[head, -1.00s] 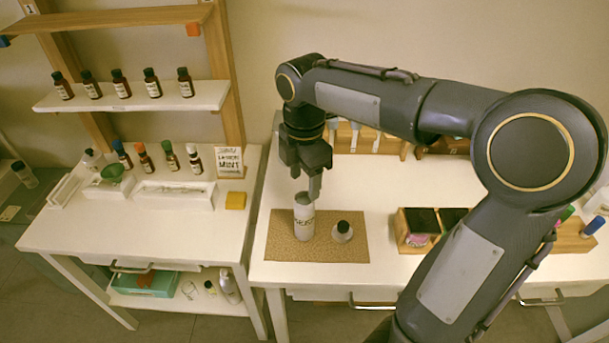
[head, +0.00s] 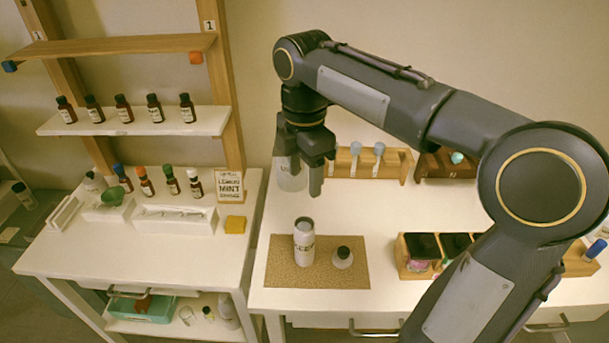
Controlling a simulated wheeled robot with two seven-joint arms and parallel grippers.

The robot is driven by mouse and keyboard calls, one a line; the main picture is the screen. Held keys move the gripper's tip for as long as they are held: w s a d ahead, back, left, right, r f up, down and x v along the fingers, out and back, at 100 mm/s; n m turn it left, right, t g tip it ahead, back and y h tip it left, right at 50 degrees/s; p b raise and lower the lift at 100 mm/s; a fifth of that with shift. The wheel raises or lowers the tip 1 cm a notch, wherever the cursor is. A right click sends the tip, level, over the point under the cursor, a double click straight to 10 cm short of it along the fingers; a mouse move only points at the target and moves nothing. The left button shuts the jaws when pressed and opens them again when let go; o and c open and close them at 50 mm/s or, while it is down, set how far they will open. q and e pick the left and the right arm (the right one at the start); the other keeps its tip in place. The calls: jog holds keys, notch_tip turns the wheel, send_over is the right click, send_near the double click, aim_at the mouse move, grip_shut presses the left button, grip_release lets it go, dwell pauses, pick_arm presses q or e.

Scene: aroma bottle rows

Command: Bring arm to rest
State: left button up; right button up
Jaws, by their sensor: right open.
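My right gripper (head: 302,178) hangs in the air above the worktable with its fingers pointing down, open. My left gripper is not in view.
A wooden rack with blue-topped tools (head: 368,160) stands at the back. A wooden box (head: 415,270) with dark compartments sits right of the mat. On the left table (head: 130,248) are bottles, a white tray (head: 175,218) and a yellow block (head: 235,224). Several brown bottles line the shelf above.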

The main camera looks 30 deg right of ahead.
dwell(0.4)
jog(key=s+a+f+m+t+y, duration=0.2)
jog(key=s+f+m, duration=0.4)
jog(key=s+m, duration=0.2)
jog(key=s+a+f+m+t+y, duration=0.1)
jog(key=s+a+f+m+t, duration=0.1)
jog(key=s+f+m, duration=0.3)
jog(key=s+m+t, duration=0.1)
jog(key=s+m, duration=0.3)
jog(key=m, duration=0.3)
jog(key=shift+f+t+y, duration=0.3)
jog(key=shift+f+y, duration=0.1)
